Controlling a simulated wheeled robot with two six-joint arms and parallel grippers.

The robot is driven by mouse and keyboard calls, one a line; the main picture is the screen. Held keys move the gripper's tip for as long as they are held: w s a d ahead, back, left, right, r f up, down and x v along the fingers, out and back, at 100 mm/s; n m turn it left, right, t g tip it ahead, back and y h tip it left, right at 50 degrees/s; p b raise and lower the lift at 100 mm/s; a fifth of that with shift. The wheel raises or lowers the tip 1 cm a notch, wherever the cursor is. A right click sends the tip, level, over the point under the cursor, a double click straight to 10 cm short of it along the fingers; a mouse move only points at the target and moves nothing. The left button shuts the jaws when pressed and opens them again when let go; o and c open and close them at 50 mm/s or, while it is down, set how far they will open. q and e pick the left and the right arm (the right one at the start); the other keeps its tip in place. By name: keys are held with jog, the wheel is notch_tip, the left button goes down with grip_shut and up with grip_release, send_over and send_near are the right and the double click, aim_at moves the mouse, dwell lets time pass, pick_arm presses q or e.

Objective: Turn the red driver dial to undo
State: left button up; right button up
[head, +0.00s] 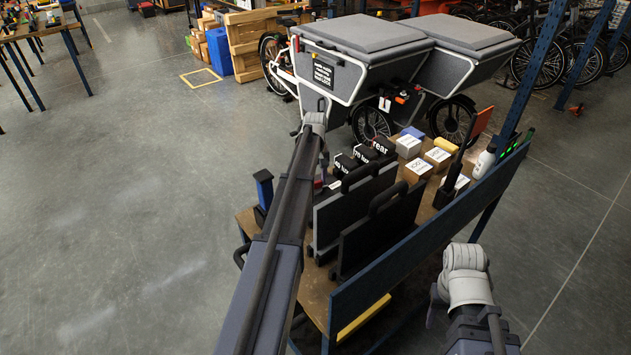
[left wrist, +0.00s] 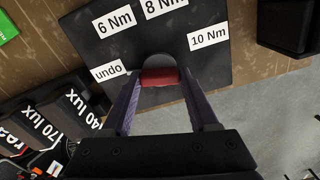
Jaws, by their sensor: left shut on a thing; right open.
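The red driver dial (left wrist: 160,77) shows in the left wrist view as a short red bar in front of a grey round hub on a dark panel (left wrist: 90,35). White labels sit around it: undo (left wrist: 109,70) at the left, 6 Nm (left wrist: 115,22), 8 Nm (left wrist: 165,7) and 10 Nm (left wrist: 208,36). My left gripper (left wrist: 158,82) is shut on the dial, one finger at each end of the bar. Which label the dial points to is unclear. In the head view, my left arm hides most of that spot. My right gripper (head: 437,303) is partly visible at lower right, apart from the bench.
Black boxes marked 70 lux (left wrist: 60,115) and 40 lux stand beside the panel. The bench (head: 243,222) also holds small labelled boxes (head: 408,147), upright dark panels (head: 350,215) and a white bottle (head: 484,162). A cargo bike (head: 360,50) stands behind. Floor at left is clear.

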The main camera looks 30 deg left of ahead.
aim_at(316, 182)
pick_arm(q)
jog(key=o, duration=1.4)
notch_tip(316, 182, up, 8)
jog(key=p, duration=0.7)
jog(key=shift+f+p, duration=0.1)
jog(key=shift+p, duration=0.3)
